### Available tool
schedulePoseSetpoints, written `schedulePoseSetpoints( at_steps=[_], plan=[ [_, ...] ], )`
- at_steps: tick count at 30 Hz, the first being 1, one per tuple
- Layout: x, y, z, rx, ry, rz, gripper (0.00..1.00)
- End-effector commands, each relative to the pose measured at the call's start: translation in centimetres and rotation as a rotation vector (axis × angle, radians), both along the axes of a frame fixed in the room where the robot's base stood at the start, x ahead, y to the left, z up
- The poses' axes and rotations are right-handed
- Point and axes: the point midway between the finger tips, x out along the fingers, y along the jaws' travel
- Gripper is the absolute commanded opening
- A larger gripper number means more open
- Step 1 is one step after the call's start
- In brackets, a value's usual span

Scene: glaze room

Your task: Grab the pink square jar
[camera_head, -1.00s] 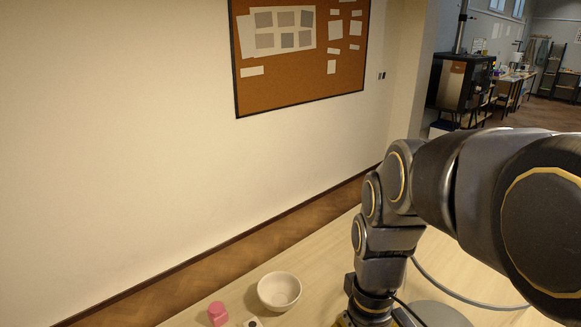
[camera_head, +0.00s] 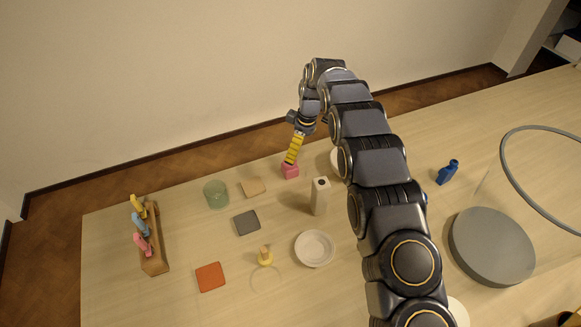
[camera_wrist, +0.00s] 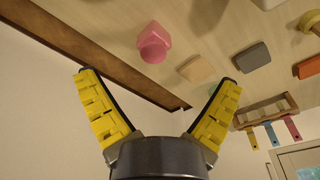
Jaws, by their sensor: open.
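The pink square jar (camera_head: 290,172) stands on the table near its back edge, left of the tall white bottle. In the wrist view the pink jar (camera_wrist: 154,43) shows with a rounded end, beyond the fingertips and roughly centred between them. My gripper (camera_wrist: 158,79) is open, with its two yellow fingers spread wide and nothing between them. In the head view my gripper (camera_head: 291,157) is right over the jar, its yellow fingers overlapping in the picture and partly covering the jar's top. The wrist view shows a gap between fingertips and jar.
The white bottle (camera_head: 319,197) is closest on the right, under my arm. A tan tile (camera_head: 253,187) and green glass (camera_head: 216,194) are left. Grey tile (camera_head: 246,223), orange tile (camera_head: 210,277), white bowl (camera_head: 314,248) and a tool rack (camera_head: 153,252) lie further off. A wall rises behind.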

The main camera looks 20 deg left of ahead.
Motion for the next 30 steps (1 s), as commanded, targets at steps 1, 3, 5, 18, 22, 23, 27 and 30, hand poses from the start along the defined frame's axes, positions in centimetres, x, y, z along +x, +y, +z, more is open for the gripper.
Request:
schedulePoseSetpoints(
  at_steps=[1,3,5,18,22,23,27,30],
  plan=[
    [0.0,0.9,-1.1,0.007,-0.003,0.031,0.94],
    [0.0,1.7,-2.0,0.014,-0.006,0.063,0.94],
    [0.1,2.2,-2.3,0.019,-0.012,0.081,0.94],
    [0.3,2.9,-5.8,0.022,-0.011,0.089,0.94],
    [0.6,3.1,-7.2,0.022,-0.013,0.09,0.94],
    [0.7,3.2,-7.4,0.023,-0.014,0.09,0.94],
    [0.9,3.3,-9.3,0.021,-0.012,0.088,0.94],
    [0.9,3.5,-10.0,0.023,-0.014,0.089,0.94]
  ],
)
